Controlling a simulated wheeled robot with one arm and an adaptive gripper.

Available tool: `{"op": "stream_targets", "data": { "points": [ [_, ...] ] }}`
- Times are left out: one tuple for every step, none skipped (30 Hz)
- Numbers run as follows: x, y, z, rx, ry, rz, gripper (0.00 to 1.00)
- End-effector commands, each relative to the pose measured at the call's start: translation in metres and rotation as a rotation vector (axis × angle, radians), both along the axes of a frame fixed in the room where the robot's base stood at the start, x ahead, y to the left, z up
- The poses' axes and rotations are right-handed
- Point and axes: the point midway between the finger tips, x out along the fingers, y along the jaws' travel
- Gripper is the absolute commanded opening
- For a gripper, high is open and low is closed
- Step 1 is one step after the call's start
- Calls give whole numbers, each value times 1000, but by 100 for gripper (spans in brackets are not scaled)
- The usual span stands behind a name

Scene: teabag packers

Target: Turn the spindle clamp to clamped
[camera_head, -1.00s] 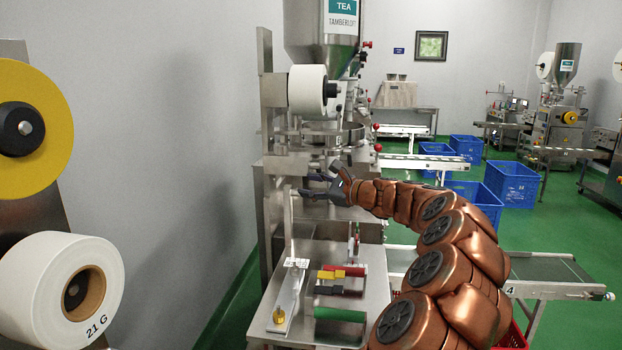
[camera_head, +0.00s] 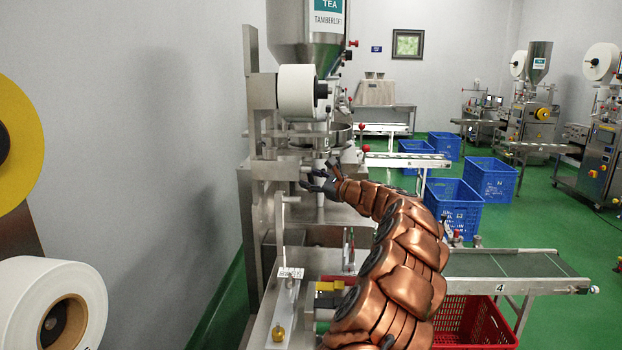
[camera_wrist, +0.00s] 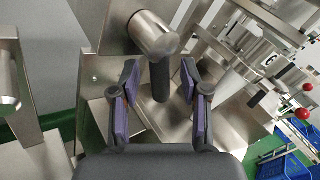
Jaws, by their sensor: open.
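The spindle clamp shows in the wrist view as a dark round lever (camera_wrist: 160,80) hanging down from the end of a thick steel spindle (camera_wrist: 153,35). My gripper (camera_wrist: 158,88) is open, with one purple-padded finger on each side of the lever. Gaps show between the lever and both fingers, so nothing is gripped. In the head view my gripper (camera_head: 311,181) points left beside the steel frame of the tea packing machine, below its white film roll (camera_head: 297,92). The lever is too small to make out clearly there.
A steel bench (camera_head: 262,325) with small tools lies below my arm. A second steel cylinder (camera_wrist: 8,92) stands at the wrist view's left edge. Red-knobbed levers (camera_wrist: 303,113) stand to the right. A conveyor (camera_head: 505,264), red crate (camera_head: 470,318) and blue crates are farther right.

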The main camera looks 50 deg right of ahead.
Motion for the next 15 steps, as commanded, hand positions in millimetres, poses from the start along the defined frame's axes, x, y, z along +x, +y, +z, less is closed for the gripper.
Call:
{"op": "stream_targets", "data": {
  "points": [
    [2, 0, 0, 0, 1, 0, 46],
    [3, -1, -1, 0, 1, 0, 46],
    [4, -1, -1, 0, 1, 0, 46],
    [4, -1, -1, 0, 0, -1, 46],
    [4, -1, -1, 0, 0, -1, 46],
    [4, -1, -1, 0, 1, -3, 46],
    [4, -1, 0, 0, 1, -3, 46],
    [3, -2, -1, 0, 1, -3, 46],
    [3, -2, 0, 0, 0, -4, 46],
    [3, -1, 0, 0, 1, -3, 46],
    [3, -1, 0, 0, 1, -3, 46],
    [3, -1, 0, -1, 1, -3, 42],
    [3, -1, 0, -1, 1, -3, 39],
    [3, -1, 0, -1, 1, -3, 36],
    [3, -1, 0, -1, 1, -3, 32]
  ]
}}
